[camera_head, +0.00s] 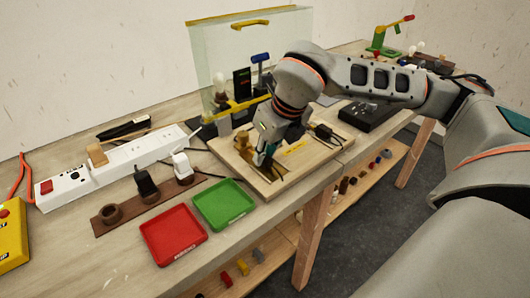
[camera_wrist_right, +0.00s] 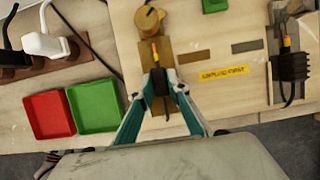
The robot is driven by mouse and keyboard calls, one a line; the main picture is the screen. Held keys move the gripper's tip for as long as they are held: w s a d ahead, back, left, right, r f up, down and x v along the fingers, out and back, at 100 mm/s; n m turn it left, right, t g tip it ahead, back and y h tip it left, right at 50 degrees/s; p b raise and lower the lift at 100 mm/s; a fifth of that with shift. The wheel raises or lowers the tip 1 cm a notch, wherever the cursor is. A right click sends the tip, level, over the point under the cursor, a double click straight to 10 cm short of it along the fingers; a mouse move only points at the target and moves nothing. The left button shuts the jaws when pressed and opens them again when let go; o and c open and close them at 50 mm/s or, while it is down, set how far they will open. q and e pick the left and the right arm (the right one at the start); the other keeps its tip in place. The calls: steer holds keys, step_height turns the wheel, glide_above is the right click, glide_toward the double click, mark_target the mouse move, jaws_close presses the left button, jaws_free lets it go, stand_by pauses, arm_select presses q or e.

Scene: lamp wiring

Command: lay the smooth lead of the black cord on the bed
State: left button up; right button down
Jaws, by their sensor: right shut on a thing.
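My right gripper (camera_wrist_right: 160,86) is shut on the black cord (camera_wrist_right: 161,83), whose thin orange lead (camera_wrist_right: 156,55) points away from me in the right wrist view. The lead is over the brass bed (camera_wrist_right: 148,47), in line with a round brass knob (camera_wrist_right: 150,20). I cannot tell whether it touches the bed. In the head view the right gripper (camera_head: 263,157) points down over the wooden board (camera_head: 225,149) and hides most of the cord. My left gripper is not in view.
A second orange lead with a ribbed black piece (camera_wrist_right: 292,66) lies at the board's right. A yellow label (camera_wrist_right: 223,73) lies between. Red (camera_head: 173,234) and green (camera_head: 223,204) trays and a white power strip (camera_head: 130,162) stand left of the board. A clear panel (camera_head: 225,55) stands behind.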

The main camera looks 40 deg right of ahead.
steer(key=shift+f, duration=0.2)
steer(key=c, duration=1.8)
jaws_free()
steer(key=shift+c, duration=0.2)
